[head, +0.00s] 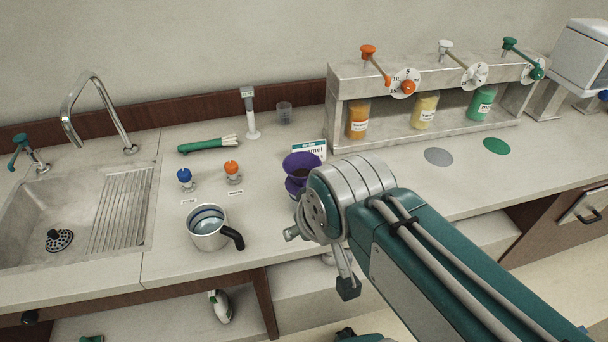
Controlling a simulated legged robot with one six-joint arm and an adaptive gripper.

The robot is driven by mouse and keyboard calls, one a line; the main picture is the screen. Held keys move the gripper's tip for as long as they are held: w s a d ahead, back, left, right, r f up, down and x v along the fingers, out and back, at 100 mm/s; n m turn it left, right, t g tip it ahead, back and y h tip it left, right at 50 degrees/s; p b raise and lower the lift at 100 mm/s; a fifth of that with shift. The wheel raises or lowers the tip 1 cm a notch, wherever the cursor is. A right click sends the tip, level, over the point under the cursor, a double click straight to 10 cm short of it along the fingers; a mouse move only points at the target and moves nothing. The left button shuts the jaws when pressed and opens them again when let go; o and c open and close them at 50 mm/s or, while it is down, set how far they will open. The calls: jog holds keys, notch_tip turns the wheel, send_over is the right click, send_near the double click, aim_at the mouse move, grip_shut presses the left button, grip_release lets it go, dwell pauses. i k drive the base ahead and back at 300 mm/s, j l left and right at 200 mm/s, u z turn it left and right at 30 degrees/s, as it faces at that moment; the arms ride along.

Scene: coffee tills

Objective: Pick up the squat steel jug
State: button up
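The squat steel jug (207,240) stands upright on the counter at left centre in the head view. It has a wide open mouth and a black handle pointing to the lower right. Its inside looks bluish-grey, and I cannot tell whether it holds liquid. My arm comes in from the lower right and ends to the right of the jug, with a clear gap between them. Grey parts and a dark tip show at my gripper (320,260), but the arm's round joint hides much of it. I cannot tell whether it is open or shut.
A sink (50,225) lies left. A dispenser rack (340,90) stands at the back right. The counter's front edge is just before the jug.

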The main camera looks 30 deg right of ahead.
aim_at(207, 225)
jog(key=j+z, duration=0.9)
jog(key=k+l, duration=0.05)
